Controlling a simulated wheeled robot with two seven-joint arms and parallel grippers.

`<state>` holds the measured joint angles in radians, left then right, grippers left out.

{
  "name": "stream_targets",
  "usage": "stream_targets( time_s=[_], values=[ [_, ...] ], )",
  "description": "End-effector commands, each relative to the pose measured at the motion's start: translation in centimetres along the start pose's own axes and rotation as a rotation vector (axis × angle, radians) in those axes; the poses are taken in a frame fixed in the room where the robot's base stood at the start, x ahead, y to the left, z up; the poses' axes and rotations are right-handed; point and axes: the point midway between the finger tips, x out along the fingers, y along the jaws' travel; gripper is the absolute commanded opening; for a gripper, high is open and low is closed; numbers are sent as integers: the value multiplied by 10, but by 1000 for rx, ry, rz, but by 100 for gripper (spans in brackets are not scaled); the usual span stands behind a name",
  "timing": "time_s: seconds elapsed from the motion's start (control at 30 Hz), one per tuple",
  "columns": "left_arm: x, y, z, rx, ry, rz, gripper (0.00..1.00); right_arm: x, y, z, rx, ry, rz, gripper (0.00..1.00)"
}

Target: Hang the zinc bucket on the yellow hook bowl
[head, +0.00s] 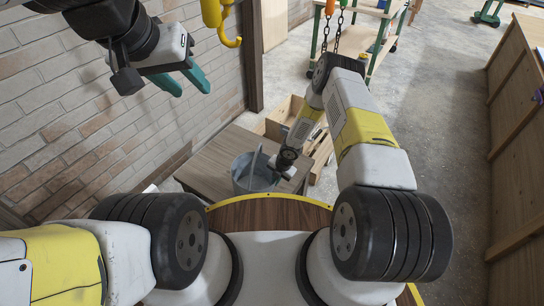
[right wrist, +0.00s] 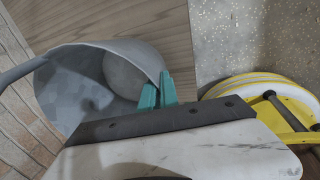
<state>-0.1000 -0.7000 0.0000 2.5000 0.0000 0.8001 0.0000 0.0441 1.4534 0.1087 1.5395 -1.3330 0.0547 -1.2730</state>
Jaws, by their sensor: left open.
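The grey zinc bucket (head: 243,172) is at the wooden table top, just beyond my base; I cannot tell if it touches the wood. Its handle sticks up in the head view. In the right wrist view the bucket (right wrist: 85,85) shows its open mouth, with the handle at the left. My right gripper (right wrist: 157,92) has its teal fingers close together on the bucket's rim, with the wall between them. It also shows in the head view (head: 277,165), partly hidden. The yellow hook (head: 231,41) hangs at the top, empty. My left gripper (head: 187,80) is open and empty, left of the hook.
A brick wall (head: 90,110) runs along the left. The wooden table (head: 215,150) stands below it, with a wooden crate (head: 285,112) behind. A green-framed shelf cart (head: 365,45) is at the back. A wooden bench (head: 520,110) stands at right; the floor between is mostly clear.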

Motion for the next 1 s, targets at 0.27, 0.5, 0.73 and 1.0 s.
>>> stream_targets(
  time_s=[0.27, 0.5, 0.73, 1.0],
  values=[
    [0, 0, 0, 0, 0, 0, 42, -17, -11, 0, -5, -1, 1, 0],
    [0, 0, 0, 0, 0, 0, 42, -31, -22, 0, -2, 0, 1, 0],
    [0, 0, 0, 0, 0, 0, 42, -45, -32, 1, -1, -1, 2, 0],
    [0, 0, 0, 0, 0, 0, 42, -59, -43, 0, -2, -1, 2, 0]
  ],
)
